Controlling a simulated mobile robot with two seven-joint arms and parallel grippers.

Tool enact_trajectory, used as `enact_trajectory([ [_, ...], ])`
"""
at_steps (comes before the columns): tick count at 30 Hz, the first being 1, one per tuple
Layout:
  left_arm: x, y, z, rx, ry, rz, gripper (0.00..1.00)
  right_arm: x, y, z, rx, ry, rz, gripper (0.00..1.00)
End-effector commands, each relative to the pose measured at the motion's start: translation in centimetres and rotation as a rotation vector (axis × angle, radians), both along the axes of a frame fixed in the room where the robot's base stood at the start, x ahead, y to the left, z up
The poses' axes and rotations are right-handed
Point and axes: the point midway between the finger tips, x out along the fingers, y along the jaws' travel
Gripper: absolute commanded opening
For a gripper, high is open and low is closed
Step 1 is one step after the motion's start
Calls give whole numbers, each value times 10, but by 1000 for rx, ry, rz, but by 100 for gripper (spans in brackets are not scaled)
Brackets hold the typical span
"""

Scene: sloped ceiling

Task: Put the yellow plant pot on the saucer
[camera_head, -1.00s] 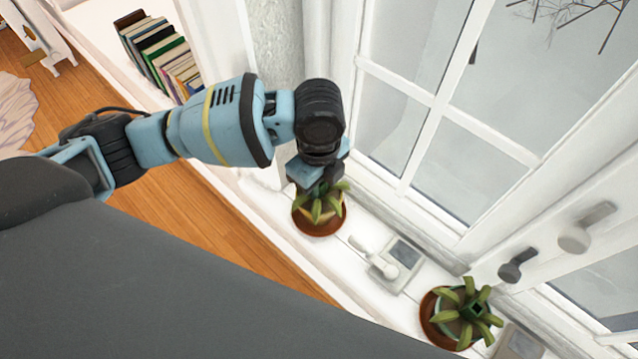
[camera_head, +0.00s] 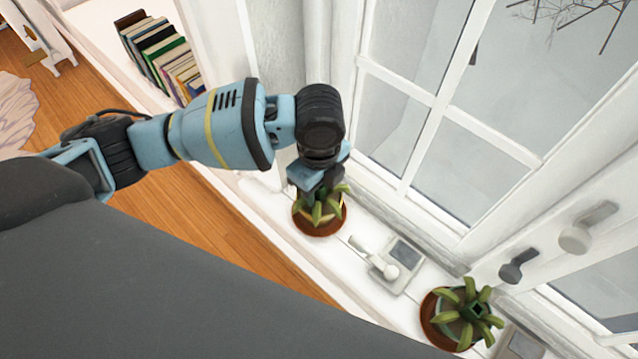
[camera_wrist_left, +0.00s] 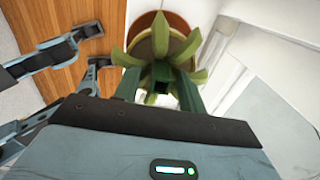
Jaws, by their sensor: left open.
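A green-leaved plant stands in a pale yellowish pot (camera_wrist_left: 159,42), mostly hidden by leaves and my gripper in the head view. The pot appears to stand on a reddish-brown saucer (camera_head: 317,229) on the white sill; the saucer's rim also shows in the left wrist view (camera_wrist_left: 147,20). My left gripper (camera_head: 319,187) is open, pointing down right over the plant. In the left wrist view the leaves reach up between and around its fingers (camera_wrist_left: 160,92). Whether the fingers touch the plant cannot be told. My right gripper is not in view.
A second potted plant (camera_head: 470,309) stands on a brown saucer (camera_head: 429,315) further right on the sill (camera_head: 345,262). The window stands close behind, and books (camera_head: 165,55) are at the upper left.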

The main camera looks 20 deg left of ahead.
Motion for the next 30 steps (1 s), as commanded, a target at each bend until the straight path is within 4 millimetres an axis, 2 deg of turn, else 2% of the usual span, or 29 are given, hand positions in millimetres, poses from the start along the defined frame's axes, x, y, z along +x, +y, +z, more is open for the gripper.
enact_trajectory([
  [5, 1, 0, 22, -1, -4, 0, 41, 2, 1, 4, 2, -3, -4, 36],
  [12, 1, 0, 71, -2, -5, 0, 41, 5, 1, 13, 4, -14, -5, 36],
  [18, 1, 0, 103, -1, -2, 1, 41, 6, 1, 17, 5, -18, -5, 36],
  [24, 0, 0, 119, 0, -1, 1, 41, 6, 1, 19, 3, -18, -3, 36],
  [30, 0, 0, 121, -1, 1, 1, 41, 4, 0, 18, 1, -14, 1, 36],
])
